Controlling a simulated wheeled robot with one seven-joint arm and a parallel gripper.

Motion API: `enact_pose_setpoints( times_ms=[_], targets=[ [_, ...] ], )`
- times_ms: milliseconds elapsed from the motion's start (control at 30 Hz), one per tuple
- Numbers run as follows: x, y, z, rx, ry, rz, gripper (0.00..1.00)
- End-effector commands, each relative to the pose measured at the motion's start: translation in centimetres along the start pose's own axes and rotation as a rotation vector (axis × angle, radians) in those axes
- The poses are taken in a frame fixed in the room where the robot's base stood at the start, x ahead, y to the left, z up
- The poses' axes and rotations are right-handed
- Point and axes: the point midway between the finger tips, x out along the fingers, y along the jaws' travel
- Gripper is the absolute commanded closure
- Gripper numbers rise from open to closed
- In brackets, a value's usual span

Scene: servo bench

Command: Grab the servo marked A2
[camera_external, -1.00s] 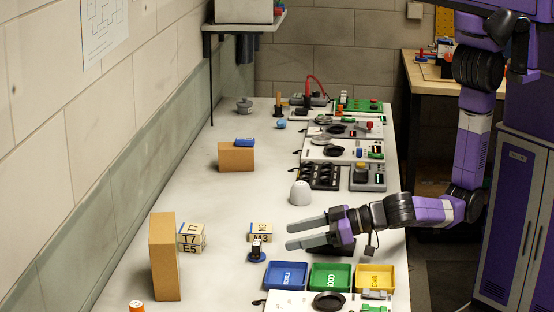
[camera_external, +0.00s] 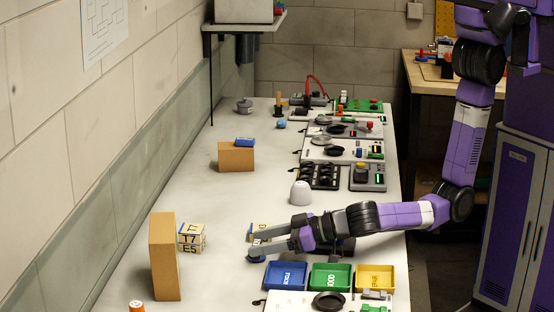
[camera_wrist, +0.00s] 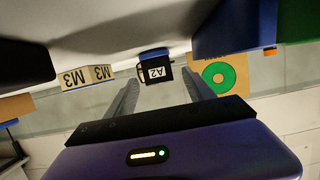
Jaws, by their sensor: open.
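The servo marked A2 (camera_wrist: 157,72) is a small dark block with a white label, set on a blue round base. In the wrist view it stands just past my fingertips, between their lines. My gripper (camera_external: 254,247) is open and low over the bench at the servo. Its two fingers lie on either side in the wrist view (camera_wrist: 164,84), with nothing held. Whether a finger touches the servo cannot be told.
A block marked M3 (camera_wrist: 87,77) stands close beside the servo. Blue (camera_external: 286,275), green (camera_external: 331,277) and yellow (camera_external: 375,278) trays lie to the right of the servo. Stacked T7 and E5 blocks (camera_external: 191,239) and a tall cardboard box (camera_external: 164,256) stand to the left.

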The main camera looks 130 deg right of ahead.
Motion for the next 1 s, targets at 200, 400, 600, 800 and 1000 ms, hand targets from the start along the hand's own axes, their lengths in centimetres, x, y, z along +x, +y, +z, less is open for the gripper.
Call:
enact_pose_setpoints(
  times_ms=[200,400,600,800,1000],
  targets=[
    [0.0,0.0,0.0,0.000,0.000,0.000,0.60],
    [-0.1,0.0,0.0,0.000,0.000,0.000,0.99],
    [-0.1,0.0,0.0,0.000,0.001,0.000,1.00],
    [-0.2,0.0,-0.6,0.002,0.003,-0.001,1.00],
    [-0.9,0.0,-2.9,0.003,0.004,-0.001,1.00]
  ],
)
